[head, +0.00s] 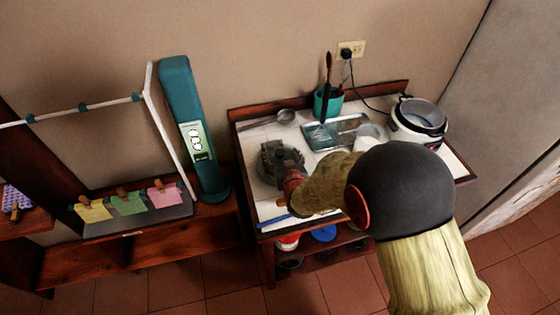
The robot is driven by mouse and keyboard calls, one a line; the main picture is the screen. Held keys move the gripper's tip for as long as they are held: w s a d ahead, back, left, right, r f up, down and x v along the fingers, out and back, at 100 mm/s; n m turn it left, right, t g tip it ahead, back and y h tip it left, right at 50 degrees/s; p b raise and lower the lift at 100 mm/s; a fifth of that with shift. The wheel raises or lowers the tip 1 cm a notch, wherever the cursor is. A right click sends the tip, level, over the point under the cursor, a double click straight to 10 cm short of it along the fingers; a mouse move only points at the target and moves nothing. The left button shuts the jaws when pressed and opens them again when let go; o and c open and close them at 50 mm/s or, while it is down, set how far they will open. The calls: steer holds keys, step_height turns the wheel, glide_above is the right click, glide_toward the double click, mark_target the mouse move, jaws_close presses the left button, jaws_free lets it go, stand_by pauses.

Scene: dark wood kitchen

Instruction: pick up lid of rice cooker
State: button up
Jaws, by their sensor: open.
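The rice cooker (398,128) is white with a dark rim. It stands at the right end of the small table, and its top is uncovered. A round grey thing, apparently its lid (264,174), lies on the left part of the table top. My gripper (272,155) is over this lid with its fingers open. The fingers hide part of the lid, and I cannot tell whether they touch it. My arm comes in from the lower right and covers the front middle of the table.
A metal tray (322,136) lies at the table's middle, with a ladle (285,116) to its left. A teal cup (328,103) of utensils stands at the back. A cord runs from the cooker to the wall socket (350,50). A tall teal box (181,110) stands left of the table.

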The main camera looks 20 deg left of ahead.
steer(key=c, duration=1.1)
